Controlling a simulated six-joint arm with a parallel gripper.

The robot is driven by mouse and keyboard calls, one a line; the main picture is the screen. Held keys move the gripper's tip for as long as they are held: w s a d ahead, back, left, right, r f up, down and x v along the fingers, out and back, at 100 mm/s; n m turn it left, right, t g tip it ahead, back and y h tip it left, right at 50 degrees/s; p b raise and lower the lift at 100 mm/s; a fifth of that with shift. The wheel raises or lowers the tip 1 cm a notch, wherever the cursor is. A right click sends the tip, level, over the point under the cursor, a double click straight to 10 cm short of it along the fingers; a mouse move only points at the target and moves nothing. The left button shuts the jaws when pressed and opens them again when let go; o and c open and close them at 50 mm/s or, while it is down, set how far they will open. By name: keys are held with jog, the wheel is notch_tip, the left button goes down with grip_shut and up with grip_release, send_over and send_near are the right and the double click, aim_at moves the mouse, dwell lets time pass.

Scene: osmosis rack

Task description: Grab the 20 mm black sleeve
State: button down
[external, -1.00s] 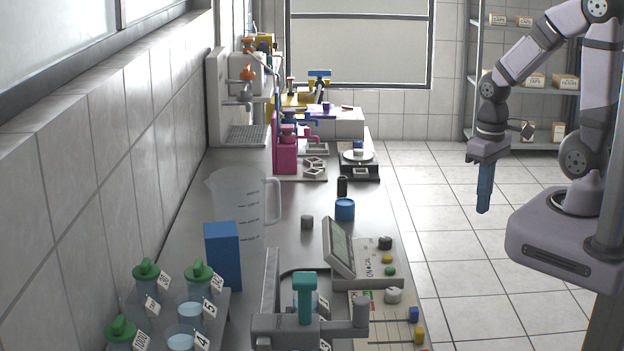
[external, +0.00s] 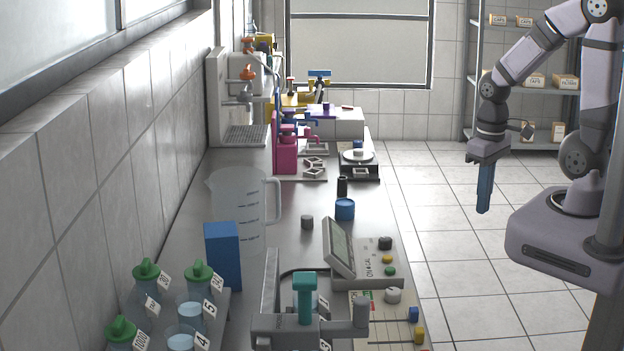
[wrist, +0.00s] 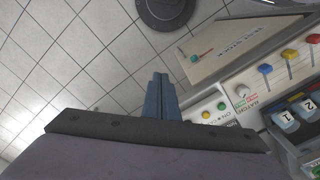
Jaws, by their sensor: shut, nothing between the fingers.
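A small black sleeve (external: 342,187) stands upright on the bench, just behind a blue ring-like cup (external: 345,209). I cannot read its size. My gripper (external: 484,209) hangs over the floor to the right of the bench, pointing down, well apart from the sleeve. Its blue fingers are together and hold nothing. The fingers also show in the wrist view (wrist: 160,84), with floor tiles and the meter's edge beyond them. The sleeve is not visible in the wrist view.
A grey meter with a tilted screen (external: 340,248) and a small grey cylinder (external: 307,222) are near the blue cup. A clear beaker (external: 238,205), a blue box (external: 223,256) and green-capped bottles (external: 199,274) stand left. A scale (external: 358,162) is behind the sleeve.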

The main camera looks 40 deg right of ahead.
jog(key=c, duration=1.4)
grip_release()
jog(key=t+b, duration=1.3)
jog(key=b, duration=0.6)
send_near(346, 181)
jog(key=shift+m+h, duration=0.3)
jog(key=shift+h, duration=0.1)
jog(key=x, duration=0.4)
jog(key=shift+a+f, duration=0.25)
jog(key=shift+f, duration=0.2)
jog(key=shift+w+r+t, duration=0.2)
jog(key=shift+t, duration=0.1)
jog(key=shift+p+x, duration=0.5)
jog(key=shift+x, duration=0.55)
jog(key=shift+f, duration=0.1)
